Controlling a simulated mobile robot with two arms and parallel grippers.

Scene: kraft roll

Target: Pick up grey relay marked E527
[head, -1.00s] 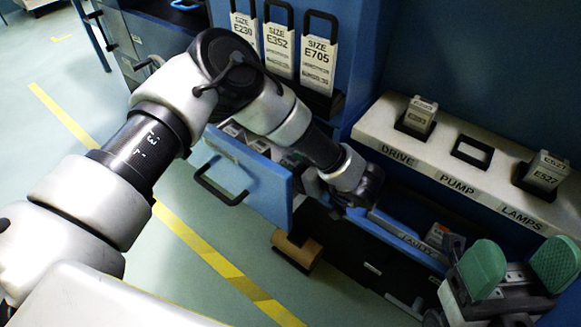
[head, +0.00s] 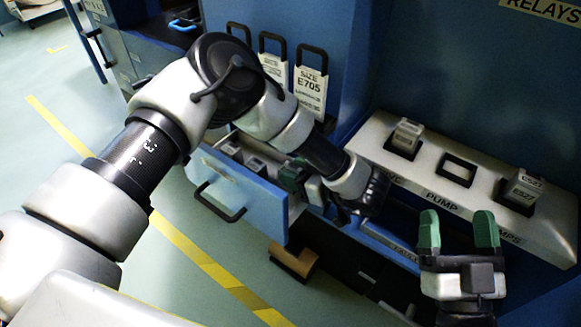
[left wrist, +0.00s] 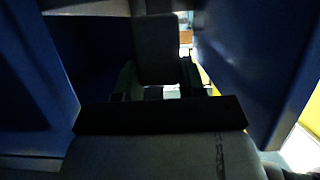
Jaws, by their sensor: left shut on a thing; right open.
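A grey relay marked E527 (head: 522,187) stands in the right-hand socket of the pale shelf, by the partly covered LAMPS label. My right gripper (head: 459,232) is open and empty in front of the shelf, left of and below that relay. My left gripper (head: 298,178) is at the right end of the open blue drawer. In the left wrist view it is shut on a grey block (left wrist: 156,50) between its green fingers. No marking on this block can be read there. My arm hides much of it in the head view.
The blue drawer (head: 232,187) holds several grey blocks. Another grey relay (head: 405,137) stands in the shelf's left socket; the PUMP socket (head: 456,170) is empty. Tags with black handles, one reading E705 (head: 310,85), hang behind. A brown piece (head: 293,262) lies below the drawer.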

